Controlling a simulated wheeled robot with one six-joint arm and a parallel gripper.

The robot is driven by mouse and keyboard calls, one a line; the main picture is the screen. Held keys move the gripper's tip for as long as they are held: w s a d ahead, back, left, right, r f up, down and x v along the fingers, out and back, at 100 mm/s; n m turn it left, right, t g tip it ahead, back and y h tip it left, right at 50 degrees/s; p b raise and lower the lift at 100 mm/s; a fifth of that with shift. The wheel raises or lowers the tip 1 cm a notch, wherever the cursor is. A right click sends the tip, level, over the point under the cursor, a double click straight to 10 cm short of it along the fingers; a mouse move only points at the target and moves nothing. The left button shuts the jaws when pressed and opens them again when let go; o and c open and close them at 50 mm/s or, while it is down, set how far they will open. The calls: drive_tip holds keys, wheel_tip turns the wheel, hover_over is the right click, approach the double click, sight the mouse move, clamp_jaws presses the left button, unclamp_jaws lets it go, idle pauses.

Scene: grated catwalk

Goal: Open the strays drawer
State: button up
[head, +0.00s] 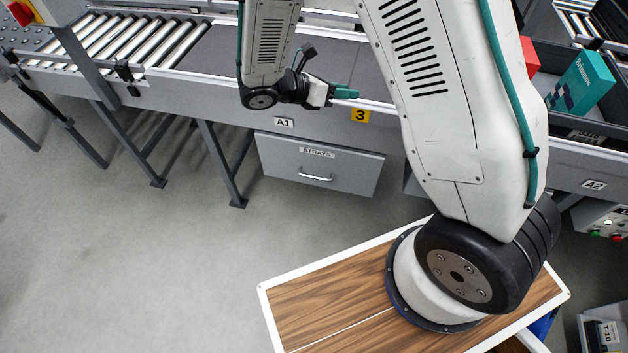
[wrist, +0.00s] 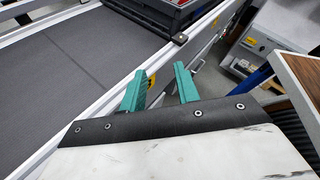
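The strays drawer (head: 290,165) is a grey box front under the conveyor frame in the head view. It carries a "STRAYS" label (head: 317,152) and a metal bar handle (head: 316,176). Its front looks flush with its housing, so it appears shut. My gripper (head: 346,93) is above and slightly right of the drawer, at the height of the conveyor's side rail, apart from the handle. In the wrist view my gripper (wrist: 161,88) shows two teal fingers spread apart with nothing between them.
The conveyor (head: 200,60) with rollers runs along the back. A dark tray (head: 572,122) with a teal box (head: 582,84) and a red box stands at right. Conveyor legs (head: 222,165) stand left of the drawer. The floor (head: 130,250) in front is clear.

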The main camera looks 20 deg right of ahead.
drive_tip(key=w+a+f+n+t+h, duration=0.1)
drive_tip(key=w+a+f+n+t, duration=0.1)
drive_tip(key=f+n, duration=0.3)
drive_tip(key=w+a+f+n+t, duration=0.2)
drive_tip(key=f+n, duration=0.1)
drive_tip(key=f, duration=0.4)
drive_tip(key=s+a+f+n+t+y, duration=0.25)
drive_tip(key=f+n, duration=0.35)
drive_tip(key=f, duration=0.3)
drive_tip(key=s+a+f+n+t+y, duration=0.1)
drive_tip(key=f+n+t, duration=0.3)
drive_tip(key=f, duration=0.5)
drive_tip(key=s+a+f+n+t+y, duration=0.2)
drive_tip(key=f+n, duration=0.5)
drive_tip(key=f, duration=0.3)
drive_tip(key=x, duration=0.7)
drive_tip(key=shift+w, duration=0.15)
drive_tip(key=shift+r, duration=0.15)
clamp_jaws()
